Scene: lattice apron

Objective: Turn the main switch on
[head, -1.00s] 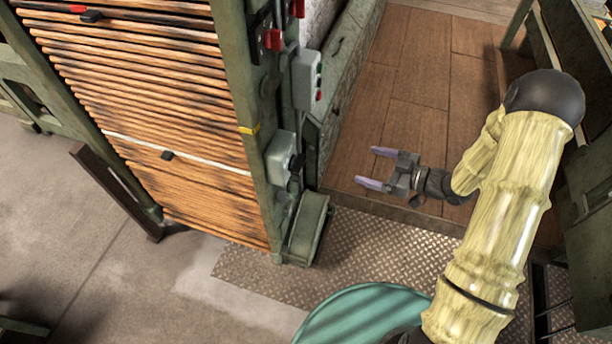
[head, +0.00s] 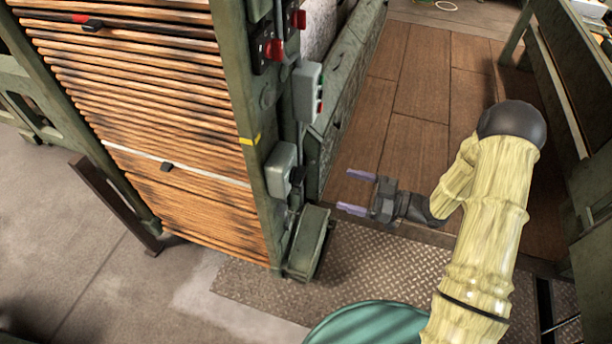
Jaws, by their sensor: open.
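The green post (head: 250,130) carries several controls, and I cannot tell for sure which is the main switch. A grey box (head: 281,168) with a dark lever on its right side sits low on the post. Above it is a grey box (head: 306,90) with red and green buttons. Higher up are a red knob on a dark plate (head: 273,50) and another red control (head: 298,19). My gripper (head: 356,191) is open and empty, its two purple fingers pointing left. It is to the right of the lever box, apart from it.
Wooden slats (head: 150,110) fill the frame left of the post. A green foot block (head: 308,243) stands at its base. A brown plank floor (head: 415,90) and a metal tread plate (head: 370,262) lie to the right. A teal round surface (head: 370,325) is at the bottom.

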